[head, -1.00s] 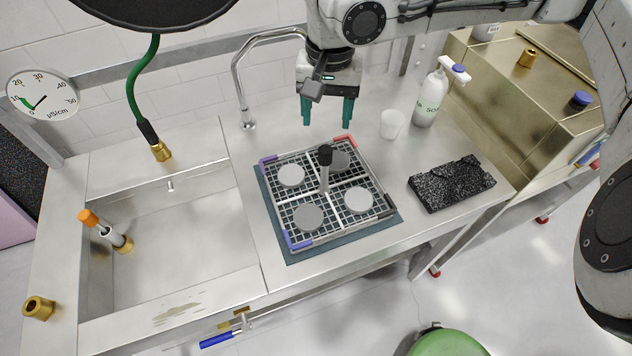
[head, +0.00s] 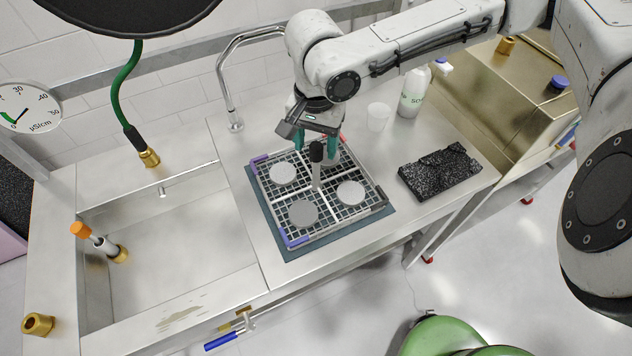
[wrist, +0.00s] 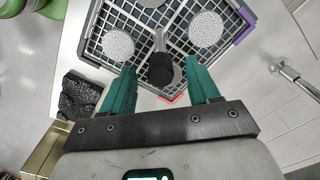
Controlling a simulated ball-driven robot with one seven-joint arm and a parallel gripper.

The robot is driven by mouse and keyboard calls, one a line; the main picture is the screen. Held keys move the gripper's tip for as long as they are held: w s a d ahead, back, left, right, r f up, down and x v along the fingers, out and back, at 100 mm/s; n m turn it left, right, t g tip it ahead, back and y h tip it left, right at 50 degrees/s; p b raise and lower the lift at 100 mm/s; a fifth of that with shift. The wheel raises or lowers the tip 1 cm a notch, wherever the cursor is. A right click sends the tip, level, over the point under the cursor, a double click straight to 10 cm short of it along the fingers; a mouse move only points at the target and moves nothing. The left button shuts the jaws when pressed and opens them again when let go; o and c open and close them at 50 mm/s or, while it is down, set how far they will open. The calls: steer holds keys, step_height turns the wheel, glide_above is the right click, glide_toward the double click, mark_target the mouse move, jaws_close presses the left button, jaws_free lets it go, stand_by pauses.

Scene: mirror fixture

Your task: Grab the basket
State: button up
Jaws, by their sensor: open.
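The basket (head: 331,210) is a square grid tray with coloured corner clips, lying on a dark blue mat (head: 292,252) on the steel counter. It holds several round grey discs. A post with a black knob (head: 316,152) stands upright at its middle. My gripper (head: 317,150) has teal fingers and is above the basket's far part, near the knob. In the wrist view the basket (wrist: 128,18) fills the top, and the black knob (wrist: 160,72) shows between the spread fingers (wrist: 160,78). The fingers look apart from the knob, and nothing is held.
A black rough block (head: 440,172) lies right of the basket. A white cup (head: 378,117) and a soap bottle (head: 412,93) stand behind it. A curved faucet (head: 228,90) rises at the back left. The sink (head: 170,240) is on the left.

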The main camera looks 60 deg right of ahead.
mark_target(316, 168)
steer(key=shift+f, duration=1.35)
steer(key=shift+c, duration=0.2)
jaws_close()
steer(key=shift+w+r, duration=0.1)
